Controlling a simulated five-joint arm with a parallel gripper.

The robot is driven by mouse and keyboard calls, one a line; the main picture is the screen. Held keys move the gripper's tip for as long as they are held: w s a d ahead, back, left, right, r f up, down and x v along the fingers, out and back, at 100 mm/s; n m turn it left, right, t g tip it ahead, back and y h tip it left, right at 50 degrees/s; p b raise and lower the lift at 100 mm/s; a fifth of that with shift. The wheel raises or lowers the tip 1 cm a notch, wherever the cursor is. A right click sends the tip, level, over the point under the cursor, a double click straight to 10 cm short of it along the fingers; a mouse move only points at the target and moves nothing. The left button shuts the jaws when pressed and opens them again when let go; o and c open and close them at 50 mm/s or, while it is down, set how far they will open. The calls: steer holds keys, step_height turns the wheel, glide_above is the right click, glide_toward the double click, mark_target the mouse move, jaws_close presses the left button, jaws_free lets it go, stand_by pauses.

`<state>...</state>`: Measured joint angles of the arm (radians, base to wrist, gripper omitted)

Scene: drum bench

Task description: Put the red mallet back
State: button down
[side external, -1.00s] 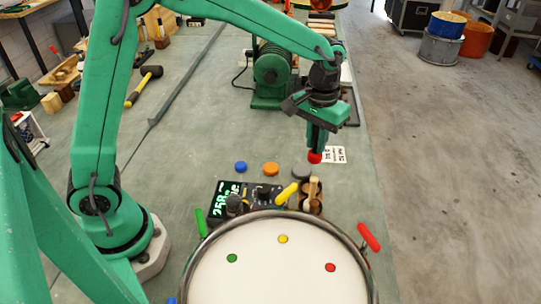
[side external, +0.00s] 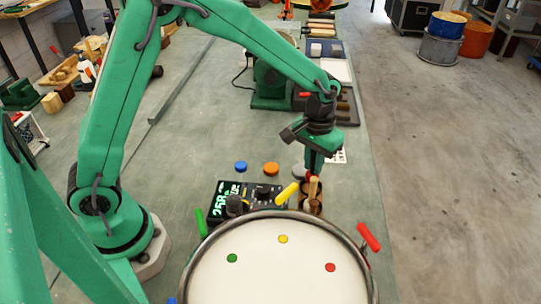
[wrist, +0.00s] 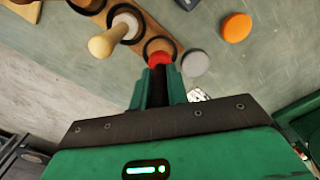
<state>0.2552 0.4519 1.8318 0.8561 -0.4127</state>
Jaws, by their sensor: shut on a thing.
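My gripper (side external: 312,168) points down over the wooden rack (side external: 304,204) behind the drum (side external: 275,265). It is shut on the red mallet; its red part (wrist: 160,58) shows at the fingertips in the wrist view. There it lies at the near edge of the rack's end ring (wrist: 158,45); I cannot tell whether it is inside the ring or above it. A mallet with a pale wooden head (wrist: 108,42) stands in the neighbouring ring. In the side view this pale mallet (side external: 313,188) partly covers the red one.
A black control box (side external: 250,197) stands left of the rack. Blue (side external: 240,167) and orange (side external: 271,169) discs lie behind the box. A grey disc (wrist: 195,62) lies beside the rack.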

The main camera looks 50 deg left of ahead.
mark_target(312, 173)
steer(key=shift+f, duration=1.6)
steer(key=shift+f, duration=0.15)
steer(key=c, duration=1.4)
jaws_free()
steer(key=shift+o, duration=0.2)
step_height(312, 173, up, 12)
steer(key=shift+r, duration=0.15)
steer(key=shift+s, duration=0.1)
